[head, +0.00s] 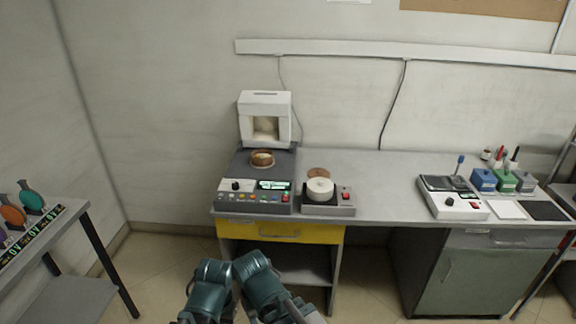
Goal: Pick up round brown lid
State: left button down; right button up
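A flat, round brown lid (319,173) lies on the grey workbench, just behind a small device with a white round top (319,188). The lid's front edge is partly hidden by the white top. A brown round dish or ring (262,160) sits on the larger grey machine to its left. Teal parts of my two arms show at the bottom centre, in front of the bench and well short of the lid. I see no gripper fingers on either arm.
The grey machine (254,204) with an open white chamber (265,105) stands left on the workbench (390,183). A scale-like device (456,204) and coloured blocks (504,180) stand right. The bench middle is clear. A yellow drawer (262,232) is below; a side table (58,222) stands left.

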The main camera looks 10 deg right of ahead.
aim_at(315, 172)
jog(key=i+l+u, duration=0.1)
jog(key=i+l, duration=0.2)
jog(key=i+l+u, duration=0.15)
jog(key=l, duration=0.3)
jog(key=i+l+u, duration=0.1)
jog(key=i+l, duration=0.25)
jog(key=i+l+u, duration=0.1)
jog(key=l, duration=0.35)
jog(key=i, duration=0.1)
